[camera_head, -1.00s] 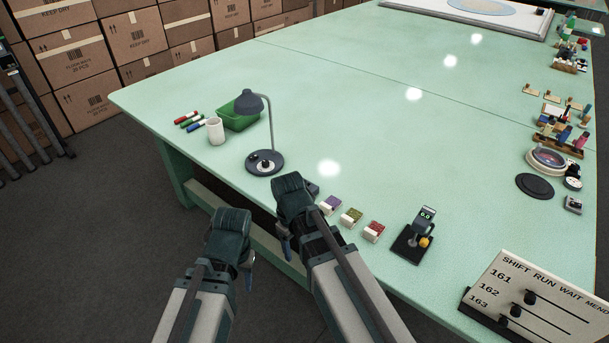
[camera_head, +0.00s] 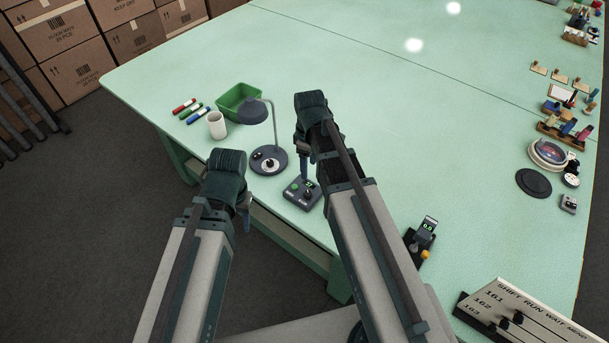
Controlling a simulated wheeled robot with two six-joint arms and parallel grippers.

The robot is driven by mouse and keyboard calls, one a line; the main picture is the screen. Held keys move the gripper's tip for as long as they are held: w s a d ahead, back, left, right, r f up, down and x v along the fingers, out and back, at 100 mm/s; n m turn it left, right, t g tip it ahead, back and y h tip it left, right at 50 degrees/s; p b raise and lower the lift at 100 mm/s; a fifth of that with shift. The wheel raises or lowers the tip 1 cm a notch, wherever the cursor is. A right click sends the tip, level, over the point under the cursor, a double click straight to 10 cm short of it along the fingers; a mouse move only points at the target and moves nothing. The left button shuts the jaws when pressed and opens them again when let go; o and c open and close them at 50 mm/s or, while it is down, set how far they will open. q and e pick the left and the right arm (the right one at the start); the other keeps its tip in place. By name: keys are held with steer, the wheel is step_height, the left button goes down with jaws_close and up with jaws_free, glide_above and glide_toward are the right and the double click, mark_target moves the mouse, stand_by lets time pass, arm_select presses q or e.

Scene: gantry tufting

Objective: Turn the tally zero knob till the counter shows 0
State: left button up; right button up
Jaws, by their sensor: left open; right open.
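A small dark grey box (camera_head: 301,194) with a green button, a black knob (camera_head: 308,195) and a small lit display (camera_head: 309,184) sits near the table's front edge. It looks like the tally counter, but its digits are too small to read. My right gripper (camera_head: 303,162) is open and empty, pointing down just above and behind this box; its arm and fingers cover part of the box's top. My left gripper (camera_head: 245,212) is open and empty, off the table's front edge, left of the box.
A desk lamp (camera_head: 269,160) stands just left of the box, with a white cup (camera_head: 216,125), green bin (camera_head: 239,98) and markers beyond. The table's middle is clear.

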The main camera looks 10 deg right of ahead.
mark_target(308, 193)
step_height(308, 193, down, 14)
steer(key=b, duration=1.4)
steer(key=shift+w, duration=0.1)
steer(key=shift+r, duration=0.1)
jaws_close()
